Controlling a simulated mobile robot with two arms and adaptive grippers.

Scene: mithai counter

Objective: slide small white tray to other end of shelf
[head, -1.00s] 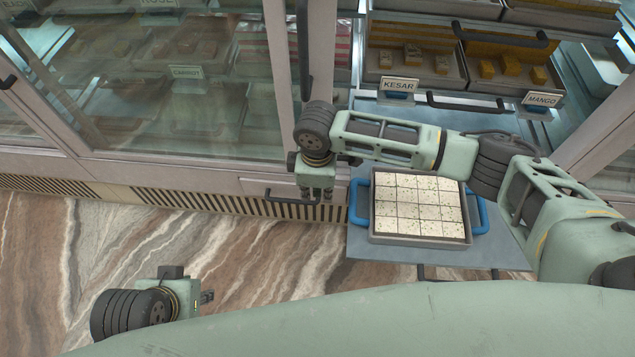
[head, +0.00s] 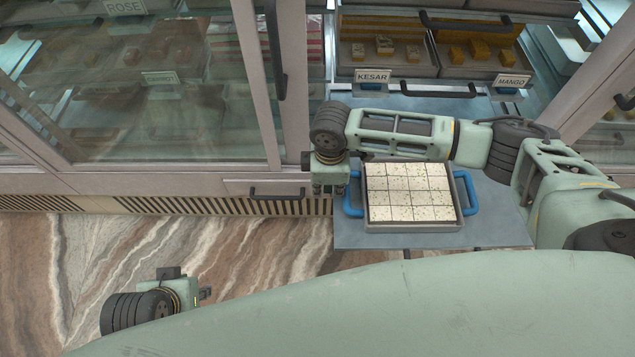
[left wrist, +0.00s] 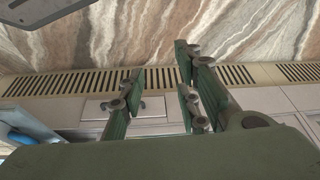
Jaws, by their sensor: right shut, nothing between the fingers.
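A shallow grey tray (head: 412,228) with blue side handles, filled with white speckled squares, lies on a grey shelf board (head: 500,238) at right centre in the head view. I cannot tell whether it is the small white tray. My right gripper (head: 330,190) is shut and empty, pointing down just left of the tray's left handle (head: 352,197). Whether it touches the handle I cannot tell. My left gripper (head: 207,293) is low at the left, over the floor, away from the tray. In the left wrist view its fingers (left wrist: 155,90) are spread with nothing between them.
Sweet trays labelled KESAR (head: 373,76) and MANGO (head: 511,81) stand behind the board. A glass cabinet (head: 160,110) fills the left. A drawer with a black handle (head: 277,191) is left of the board. Marbled floor (head: 260,245) is open in front.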

